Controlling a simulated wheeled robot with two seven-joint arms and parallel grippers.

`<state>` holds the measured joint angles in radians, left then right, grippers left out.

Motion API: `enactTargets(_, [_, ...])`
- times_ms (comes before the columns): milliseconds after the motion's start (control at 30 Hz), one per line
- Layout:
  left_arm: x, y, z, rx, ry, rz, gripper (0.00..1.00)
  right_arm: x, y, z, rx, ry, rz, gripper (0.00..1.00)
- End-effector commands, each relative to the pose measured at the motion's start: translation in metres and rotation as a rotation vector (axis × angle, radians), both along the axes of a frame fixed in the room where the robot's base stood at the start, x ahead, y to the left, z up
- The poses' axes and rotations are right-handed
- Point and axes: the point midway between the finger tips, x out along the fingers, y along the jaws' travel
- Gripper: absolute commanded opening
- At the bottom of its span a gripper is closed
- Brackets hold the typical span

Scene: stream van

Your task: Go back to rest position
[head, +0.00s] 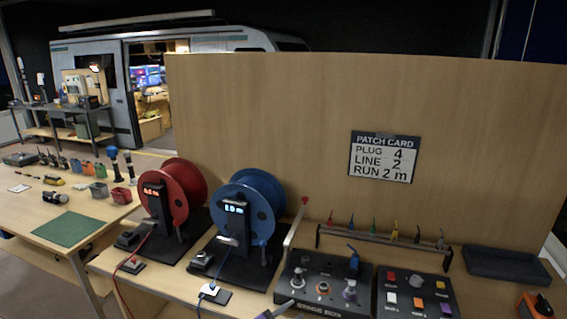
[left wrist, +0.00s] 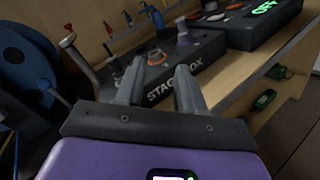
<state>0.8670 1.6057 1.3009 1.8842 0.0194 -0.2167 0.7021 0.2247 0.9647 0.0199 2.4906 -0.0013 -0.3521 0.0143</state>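My left gripper (head: 283,306) shows only in part at the bottom edge of the head view, in front of the dark stage box (head: 322,291). In the left wrist view, its two grey fingers (left wrist: 158,84) stand apart with nothing between them. The stage box (left wrist: 165,62) lies beyond the fingertips, with several plugs or knobs on top. A blue plug (head: 353,261) stands upright on its back part.
A red reel (head: 172,195) and a blue reel (head: 250,208) stand left of the stage box. A rack (head: 385,237) of coloured plugs is behind it. A button panel (head: 416,296) and a dark tray (head: 505,265) are to the right. A tall wooden board (head: 265,110) closes the back.

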Motion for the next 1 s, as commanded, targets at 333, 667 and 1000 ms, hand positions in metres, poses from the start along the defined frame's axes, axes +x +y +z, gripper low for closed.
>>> enactTargets(333, [-0.161, -0.079, -0.152, 0.6, -0.143, -0.47, 0.38, 0.0, 0.0, -0.014, 0.0, 0.0, 0.0, 0.0])
enactTargets(667, [-0.281, 0.032, -0.266, 1.164, -0.261, -0.89, 0.38, 0.0, 0.0, -0.026, 0.0, 0.0, 0.0, 0.0])
enactTargets(1000, [-0.315, 0.115, -0.279, 1.396, -0.277, -1.049, 0.38, 0.0, 0.0, -0.031, 0.0, 0.0, 0.0, 0.0])
